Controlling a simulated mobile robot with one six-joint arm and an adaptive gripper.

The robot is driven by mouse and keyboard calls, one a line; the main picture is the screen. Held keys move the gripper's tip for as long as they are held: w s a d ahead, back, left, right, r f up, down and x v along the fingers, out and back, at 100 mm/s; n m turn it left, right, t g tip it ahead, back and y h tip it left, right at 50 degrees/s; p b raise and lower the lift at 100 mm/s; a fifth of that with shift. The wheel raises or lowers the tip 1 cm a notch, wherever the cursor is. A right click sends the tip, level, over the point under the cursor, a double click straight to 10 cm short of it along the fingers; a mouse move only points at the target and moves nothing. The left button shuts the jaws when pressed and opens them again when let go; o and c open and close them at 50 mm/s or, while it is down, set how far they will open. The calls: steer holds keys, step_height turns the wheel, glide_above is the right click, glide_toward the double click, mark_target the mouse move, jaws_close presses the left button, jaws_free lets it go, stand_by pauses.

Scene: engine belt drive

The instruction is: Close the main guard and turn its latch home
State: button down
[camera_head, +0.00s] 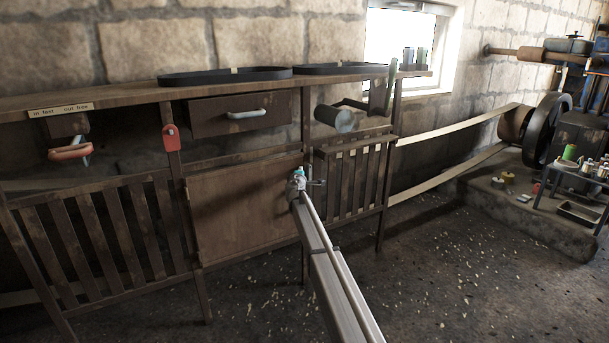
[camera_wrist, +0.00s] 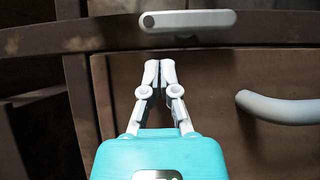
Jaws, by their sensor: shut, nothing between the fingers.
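My gripper (camera_wrist: 158,64) is shut with nothing between its fingers, and its tips point at brown wood just below a grey latch bar (camera_wrist: 187,21). The bar lies nearly level across a dark rail, with a round pivot at its left end. A curved grey handle (camera_wrist: 285,107) is on the wooden panel (camera_wrist: 215,88) to the right of my fingers. In the head view my gripper (camera_head: 299,172) is by the post between a plain wooden panel (camera_head: 240,210) and a slatted guard (camera_head: 353,180). I cannot tell which is the main guard, or whether it is fully closed.
A drawer (camera_head: 215,119) with a pale handle is under the bench top (camera_head: 130,94). A red tag (camera_head: 171,138) hangs on a left post. A belt (camera_head: 455,125) runs right to a dark wheel (camera_head: 546,130). The floor in front is clear apart from scattered chips.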

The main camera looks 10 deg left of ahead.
steer(key=shift+w+a+r, duration=0.25)
steer(key=shift+w+a, duration=0.35)
steer(key=shift+w, duration=0.1)
steer(key=shift+r, duration=0.1)
steer(key=s+d, duration=1)
steer(key=s, duration=0.1)
steer(key=shift+s+d, duration=0.35)
steer(key=shift+d, duration=0.05)
